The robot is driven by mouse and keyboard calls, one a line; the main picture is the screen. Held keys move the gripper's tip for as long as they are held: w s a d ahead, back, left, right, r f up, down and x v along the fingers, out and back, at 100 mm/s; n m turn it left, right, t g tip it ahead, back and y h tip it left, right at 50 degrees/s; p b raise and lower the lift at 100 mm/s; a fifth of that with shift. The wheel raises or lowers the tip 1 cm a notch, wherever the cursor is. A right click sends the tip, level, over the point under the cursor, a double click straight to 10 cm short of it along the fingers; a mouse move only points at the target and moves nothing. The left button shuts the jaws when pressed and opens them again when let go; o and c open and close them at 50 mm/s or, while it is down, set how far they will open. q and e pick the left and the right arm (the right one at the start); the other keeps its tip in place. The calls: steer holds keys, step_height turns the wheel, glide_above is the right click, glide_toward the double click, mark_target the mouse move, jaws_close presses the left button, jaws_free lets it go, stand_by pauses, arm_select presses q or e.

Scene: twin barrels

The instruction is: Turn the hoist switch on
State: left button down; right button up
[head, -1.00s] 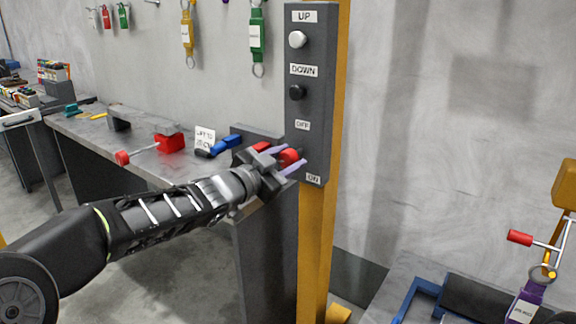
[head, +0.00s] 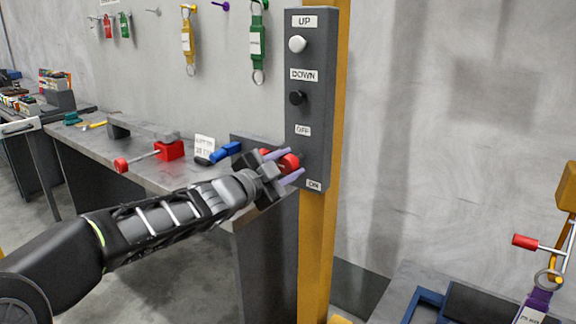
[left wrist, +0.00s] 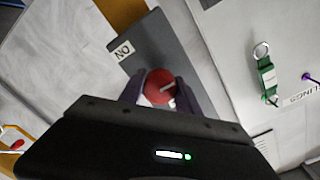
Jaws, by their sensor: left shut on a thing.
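The hoist control box (head: 309,60) is a tall dark grey panel on a yellow post. It has a white UP button (head: 297,44), a black DOWN button (head: 297,98), and a red rotary switch knob (head: 289,162) between the OFF label (head: 303,130) and the ON label (head: 314,184). My left gripper (head: 284,166) is shut on this knob, one finger on each side. In the left wrist view the red knob (left wrist: 159,86) sits between the fingers, with a pale mark on its face. The ON label (left wrist: 123,50) is beside it. My right gripper is not in view.
A grey workbench (head: 92,142) stands to the left, with a red-handled clamp (head: 168,150), a blue tool (head: 226,151) and a small sign (head: 204,146) on it. Tags hang on the wall. A red-handled lever (head: 525,242) stands at the lower right.

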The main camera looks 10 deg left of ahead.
arm_select(q)
steer(key=c, duration=0.9)
jaws_free()
steer(key=shift+o, duration=0.2)
steer(key=p+v, duration=0.1)
steer(key=v, duration=0.6)
steer(key=shift+s, duration=0.4)
steer(key=shift+a, duration=0.15)
